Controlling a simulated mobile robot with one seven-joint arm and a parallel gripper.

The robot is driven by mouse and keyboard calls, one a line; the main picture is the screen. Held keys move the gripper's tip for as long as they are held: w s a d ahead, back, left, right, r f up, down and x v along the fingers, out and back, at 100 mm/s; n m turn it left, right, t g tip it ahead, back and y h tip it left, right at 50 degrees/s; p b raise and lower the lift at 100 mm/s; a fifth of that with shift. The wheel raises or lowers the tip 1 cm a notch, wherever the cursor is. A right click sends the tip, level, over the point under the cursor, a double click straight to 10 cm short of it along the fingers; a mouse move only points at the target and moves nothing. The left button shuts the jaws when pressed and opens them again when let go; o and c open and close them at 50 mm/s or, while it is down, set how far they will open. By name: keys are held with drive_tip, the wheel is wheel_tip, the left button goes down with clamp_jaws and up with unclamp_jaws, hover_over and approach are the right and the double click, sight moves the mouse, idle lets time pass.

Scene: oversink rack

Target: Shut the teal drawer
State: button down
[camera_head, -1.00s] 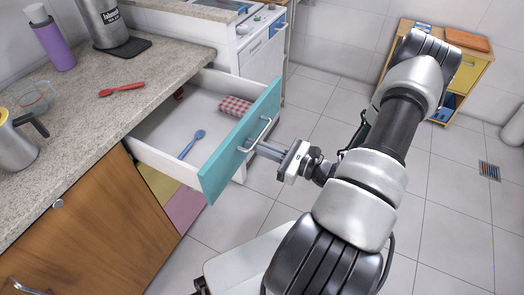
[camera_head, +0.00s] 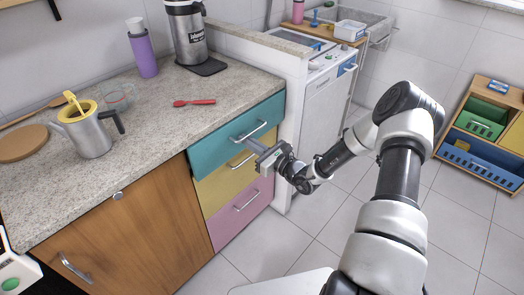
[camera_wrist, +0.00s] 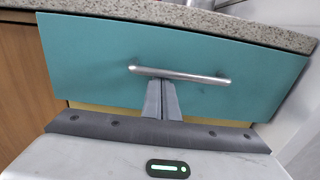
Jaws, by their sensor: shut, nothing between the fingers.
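The teal drawer (camera_head: 222,143) is the top drawer under the stone counter. In the wrist view the teal front (camera_wrist: 95,65) lies close under the counter edge. Its metal handle (camera_wrist: 180,75) runs across the middle. My gripper (camera_head: 251,144) is shut and empty, with its fingertips at the teal front near the handle. In the wrist view the closed fingers (camera_wrist: 161,98) reach up to just below the handle; I cannot tell whether they touch it.
A yellow drawer (camera_head: 225,182) and a pink drawer (camera_head: 238,213) are below, and a wooden cabinet door (camera_head: 130,235) is to the left. A kettle (camera_head: 90,135), a purple bottle (camera_head: 144,55) and a red spoon (camera_head: 193,102) are on the counter. The tiled floor is free.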

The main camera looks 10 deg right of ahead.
drive_tip(key=x, duration=0.3)
drive_tip(key=shift+w+a+r, duration=0.15)
drive_tip(key=shift+w+a, duration=0.05)
drive_tip(key=shift+w, duration=0.1)
drive_tip(key=shift+w+a+r, duration=0.1)
